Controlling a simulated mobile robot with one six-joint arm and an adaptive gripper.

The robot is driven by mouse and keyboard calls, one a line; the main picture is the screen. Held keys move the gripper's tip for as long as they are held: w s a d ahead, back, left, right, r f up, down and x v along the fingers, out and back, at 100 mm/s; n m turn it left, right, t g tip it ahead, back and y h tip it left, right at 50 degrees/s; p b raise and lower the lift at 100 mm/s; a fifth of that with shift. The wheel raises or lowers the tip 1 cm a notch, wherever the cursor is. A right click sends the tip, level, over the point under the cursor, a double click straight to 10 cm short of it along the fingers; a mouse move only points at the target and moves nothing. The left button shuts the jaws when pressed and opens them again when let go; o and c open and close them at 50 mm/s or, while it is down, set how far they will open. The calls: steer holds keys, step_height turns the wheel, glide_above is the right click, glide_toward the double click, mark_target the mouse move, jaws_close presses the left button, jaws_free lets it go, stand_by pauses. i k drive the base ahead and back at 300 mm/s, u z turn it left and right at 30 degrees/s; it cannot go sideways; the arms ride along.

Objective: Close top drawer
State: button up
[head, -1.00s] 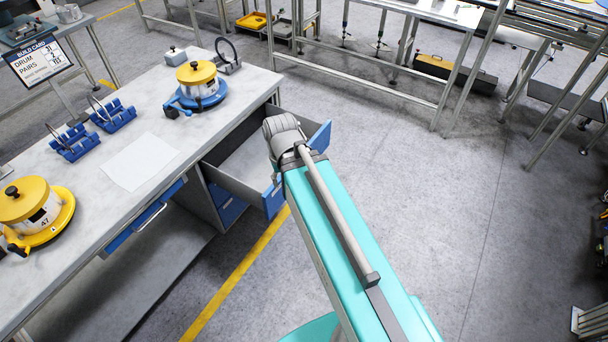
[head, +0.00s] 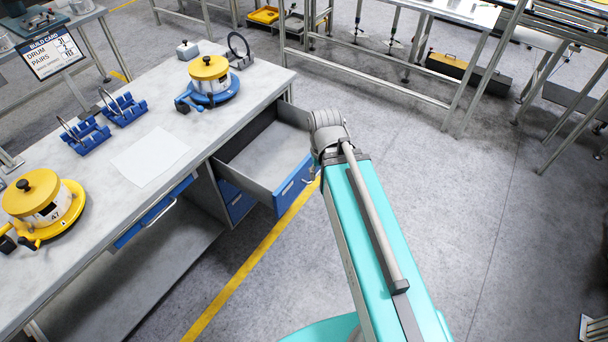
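The top drawer (head: 262,163) is pulled well out from under the workbench (head: 150,85), at its right end. It has grey walls, an empty-looking grey floor and a blue front (head: 297,187) with a pale handle. My teal arm reaches up from the bottom right, and its grey end joint stands just right of the drawer front in the picture. A small dark part, perhaps of my gripper, shows beside the front's right end. My gripper's fingers are hidden behind my arm, so contact with the drawer cannot be told.
A blue lower drawer (head: 236,200) sits shut beneath. On the bench are a yellow drum on a blue base (head: 210,80), another on a yellow base (head: 45,205), blue racks (head: 104,120) and a paper sheet (head: 150,157). Open floor lies to the right.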

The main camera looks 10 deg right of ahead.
mark_target(272, 169)
steer(key=z, duration=0.1)
steer(key=i, duration=1)
steer(key=u, duration=0.1)
